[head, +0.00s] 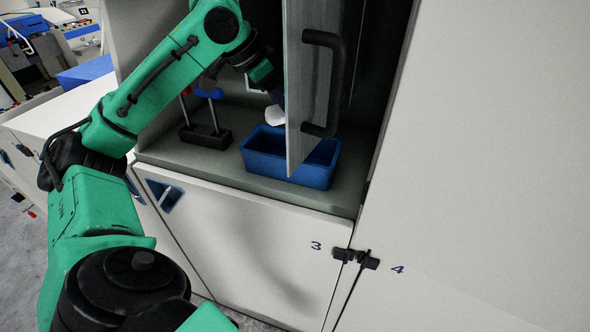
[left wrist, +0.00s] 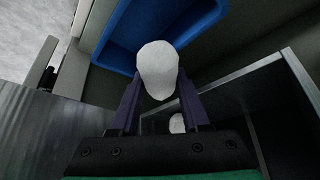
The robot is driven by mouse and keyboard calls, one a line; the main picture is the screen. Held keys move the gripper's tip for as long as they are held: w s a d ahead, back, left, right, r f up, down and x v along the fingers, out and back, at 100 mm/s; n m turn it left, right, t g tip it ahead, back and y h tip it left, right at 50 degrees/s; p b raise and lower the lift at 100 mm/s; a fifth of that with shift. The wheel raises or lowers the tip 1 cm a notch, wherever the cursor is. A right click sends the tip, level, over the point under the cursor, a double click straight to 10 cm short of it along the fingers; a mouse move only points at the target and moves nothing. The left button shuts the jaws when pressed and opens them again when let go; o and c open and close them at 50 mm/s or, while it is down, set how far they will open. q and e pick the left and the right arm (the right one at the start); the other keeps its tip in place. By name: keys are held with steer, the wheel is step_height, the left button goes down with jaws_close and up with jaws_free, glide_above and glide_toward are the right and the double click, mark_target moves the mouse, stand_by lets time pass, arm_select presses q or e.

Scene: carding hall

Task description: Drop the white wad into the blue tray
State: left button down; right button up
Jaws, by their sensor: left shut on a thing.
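The white wad (head: 274,116) is held by my left gripper (head: 276,103) in the open compartment, above the back left part of the blue tray (head: 265,164). A door panel hides part of the gripper and tray in the head view. In the left wrist view the pale, rounded wad (left wrist: 157,66) sits between the purple fingers of my left gripper (left wrist: 159,92), which is shut on it. The blue tray (left wrist: 113,45) shows behind and beyond the wad, its visible floor bare. My right gripper is not in view.
The grey door panel (head: 302,75) with a black handle (head: 333,85) stands edge-out close right of my gripper. A dark stand with upright posts (head: 205,136) is left of the tray. A second small white patch (left wrist: 177,123) shows below the wad; I cannot tell what it is.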

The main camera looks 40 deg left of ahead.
arm_select(q)
steer(key=shift+w+f, duration=0.15)
steer(key=shift+f, duration=0.5)
steer(key=shift+r, duration=0.1)
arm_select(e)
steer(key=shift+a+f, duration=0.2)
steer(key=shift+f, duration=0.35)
arm_select(q)
steer(key=shift+c, duration=1.5)
jaws_free()
steer(key=shift+r, duration=0.1)
steer(key=p+v, duration=0.4)
steer(key=v, duration=1)
steer(key=shift+s+r, duration=0.2)
steer(key=shift+s, duration=0.05)
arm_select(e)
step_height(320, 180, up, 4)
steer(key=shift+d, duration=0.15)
arm_select(q)
steer(key=shift+a, duration=0.1)
